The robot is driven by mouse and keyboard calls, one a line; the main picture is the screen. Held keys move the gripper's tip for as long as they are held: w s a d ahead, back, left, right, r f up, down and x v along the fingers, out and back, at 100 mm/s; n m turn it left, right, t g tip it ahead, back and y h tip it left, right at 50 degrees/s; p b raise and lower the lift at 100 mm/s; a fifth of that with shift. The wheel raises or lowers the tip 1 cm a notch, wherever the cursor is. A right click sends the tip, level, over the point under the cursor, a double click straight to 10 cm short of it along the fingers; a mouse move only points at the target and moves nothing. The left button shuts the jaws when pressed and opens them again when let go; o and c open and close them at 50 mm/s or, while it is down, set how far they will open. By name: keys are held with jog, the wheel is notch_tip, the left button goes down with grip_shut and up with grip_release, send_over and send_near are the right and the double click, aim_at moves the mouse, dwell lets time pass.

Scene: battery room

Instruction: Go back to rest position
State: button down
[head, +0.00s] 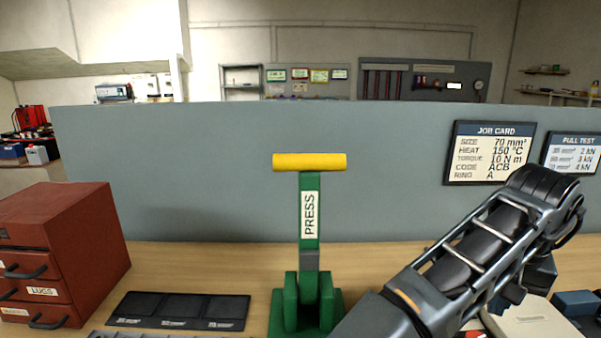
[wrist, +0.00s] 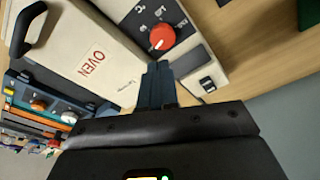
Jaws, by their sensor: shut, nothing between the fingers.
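My gripper (wrist: 157,84) shows in the wrist view with its dark fingers shut together and nothing between them. It is over or in front of a cream oven (wrist: 125,75) with a red knob (wrist: 162,37); I cannot tell whether the fingertips touch it. In the head view my arm rises from the bottom, bends at the upper right and comes down toward the right side of the bench. The fingers cannot be made out clearly there.
A green press (head: 309,240) with a yellow handle (head: 309,162) stands upright mid-bench. A red drawer cabinet (head: 95,235) and a black tray (head: 180,296) are to its left. A grey partition (head: 200,170) runs behind, bearing a job card (head: 490,152). Bare wood (head: 190,262) lies behind the tray.

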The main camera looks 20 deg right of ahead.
jog(key=s+d+r+n+t+h, duration=0.1)
jog(key=d+r+n+t+h, duration=0.15)
jog(key=d+h, duration=0.45)
jog(key=s+d+r+n+t+h, duration=0.1)
jog(key=s+d+r+h, duration=0.1)
jog(key=d+r+h, duration=0.45)
jog(key=s+a+f+n+t+y, duration=0.2)
jog(key=a+f+n+t+y, duration=0.1)
jog(key=a+f, duration=0.1)
jog(key=s+a+f+n+t+y, duration=0.3)
jog(key=a+f+n, duration=0.1)
jog(key=a, duration=0.3)
jog(key=s+a+f+n+t+y, duration=0.2)
jog(key=a+f+n+t+y, duration=0.1)
jog(key=a+f+t, duration=0.1)
jog(key=shift+s+a+f+y, duration=0.1)
jog(key=shift+a+f+y, duration=0.1)
jog(key=shift+a+f, duration=0.3)
jog(key=shift+s+a+f+y, duration=0.1)
jog(key=shift+a+f+y, duration=0.05)
jog(key=shift+a, duration=0.55)
jog(key=s+a+m+y, duration=0.4)
jog(key=s+a+y, duration=0.1)
jog(key=s+a, duration=1.2)
jog(key=shift+s+a, duration=0.15)
jog(key=shift+s, duration=1.1)
